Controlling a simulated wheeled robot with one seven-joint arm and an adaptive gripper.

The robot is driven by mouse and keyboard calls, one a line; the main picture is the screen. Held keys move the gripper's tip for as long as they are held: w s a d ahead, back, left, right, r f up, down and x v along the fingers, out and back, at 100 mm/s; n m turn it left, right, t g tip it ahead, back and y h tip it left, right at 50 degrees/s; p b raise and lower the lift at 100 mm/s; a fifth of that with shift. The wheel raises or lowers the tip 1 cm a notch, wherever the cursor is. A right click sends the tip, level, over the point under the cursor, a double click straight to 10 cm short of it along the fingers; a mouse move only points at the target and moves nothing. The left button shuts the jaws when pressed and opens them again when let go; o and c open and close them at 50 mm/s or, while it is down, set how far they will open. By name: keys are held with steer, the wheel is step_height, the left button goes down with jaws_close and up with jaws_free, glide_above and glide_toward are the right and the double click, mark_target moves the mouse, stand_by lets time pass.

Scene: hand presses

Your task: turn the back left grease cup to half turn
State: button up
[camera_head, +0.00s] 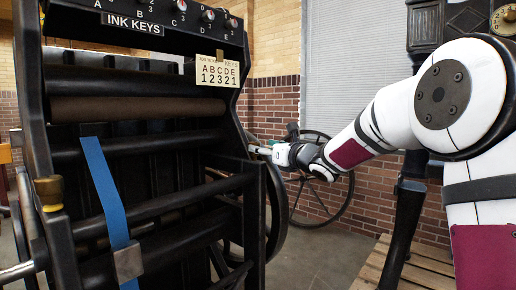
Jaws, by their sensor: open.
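A brass grease cup (48,190) sits on the near left frame of the black press (138,150). I cannot tell whether it is the back left one; no other grease cup shows clearly. My gripper (257,149) is at the press's right side, beside its right upright and well apart from the brass cup. Its fingers are small in the picture and point left towards the press. They look open, and I see nothing held between them. What lies behind the press frame is hidden.
A row of ink keys (180,5) and a card (217,71) reading "ABCDE 12321" top the press. A blue strap (104,185) hangs in front. A spoked wheel (321,205) stands behind my arm. A black machine column (402,225) and wooden pallet (425,270) are at right.

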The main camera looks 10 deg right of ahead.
steer(key=v, duration=0.7)
steer(key=shift+s, duration=0.25)
steer(key=shift+d, duration=0.1)
steer(key=w+d+r+m+g+y+p, duration=0.1)
steer(key=w+d+m+y+p, duration=0.1)
steer(key=m+p, duration=0.8)
steer(key=w+d+r+m+g+y+p, duration=0.1)
steer(key=d+m+y+p, duration=0.1)
steer(key=m+p, duration=0.8)
steer(key=w+a+m, duration=0.3)
steer(key=m, duration=0.1)
steer(key=w+a+f+m, duration=0.1)
steer(key=w+a+m, duration=0.2)
steer(key=m, duration=0.1)
steer(key=w+a+m, duration=0.2)
steer(key=w+m, duration=0.1)
steer(key=m, duration=0.1)
steer(key=shift+w+a+f+g+y+p, duration=0.25)
steer(key=shift+a+f+g+y+p, duration=0.05)
steer(key=shift+a+f+p, duration=0.1)
